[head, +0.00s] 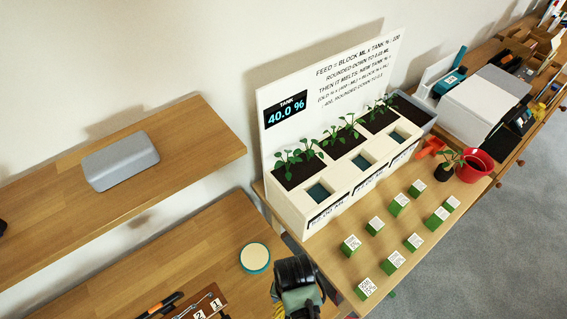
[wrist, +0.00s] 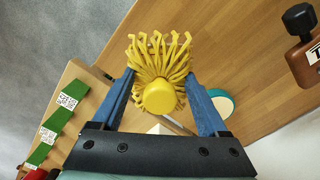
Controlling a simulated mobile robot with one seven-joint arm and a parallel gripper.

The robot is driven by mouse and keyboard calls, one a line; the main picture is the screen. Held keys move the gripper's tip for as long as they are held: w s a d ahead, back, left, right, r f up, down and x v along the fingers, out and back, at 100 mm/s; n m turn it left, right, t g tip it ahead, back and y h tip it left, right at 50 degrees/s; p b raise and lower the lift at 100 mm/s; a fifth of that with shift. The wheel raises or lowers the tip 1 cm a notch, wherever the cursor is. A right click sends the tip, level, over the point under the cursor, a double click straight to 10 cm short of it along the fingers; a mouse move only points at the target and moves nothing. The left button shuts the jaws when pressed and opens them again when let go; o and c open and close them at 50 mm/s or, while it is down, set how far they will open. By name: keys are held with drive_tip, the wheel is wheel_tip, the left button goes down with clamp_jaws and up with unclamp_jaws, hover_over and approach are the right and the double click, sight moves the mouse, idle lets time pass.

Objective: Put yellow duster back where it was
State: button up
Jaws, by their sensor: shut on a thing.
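The yellow duster (wrist: 160,75) has a round yellow knob and many floppy strands. In the wrist view it sits between the two blue fingers of my gripper (wrist: 162,100), which is shut on it. It is held above the wooden surfaces, with the floor behind it on the left. In the head view my gripper (head: 300,300) is at the bottom edge, over the gap between the lower wooden desk and the planter table. The duster itself is mostly hidden there.
The lower desk (head: 190,265) holds a round teal-rimmed disc (head: 255,258) and dark tools. A shelf (head: 200,145) carries a grey speaker-like box (head: 120,160). The planter table (head: 440,195) holds a white planter (head: 330,185), several green blocks (head: 366,289) and a red pot (head: 474,164).

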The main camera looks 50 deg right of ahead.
wheel_tip(320, 180, down, 7)
drive_tip(key=shift+f, duration=0.2)
drive_tip(key=shift+b, duration=0.3)
drive_tip(key=shift+f, duration=0.15)
drive_tip(key=o, duration=1.1)
wheel_tip(320, 180, up, 12)
drive_tip(key=shift+r+p, duration=0.2)
drive_tip(key=shift+p, duration=0.4)
drive_tip(key=shift+s, duration=0.1)
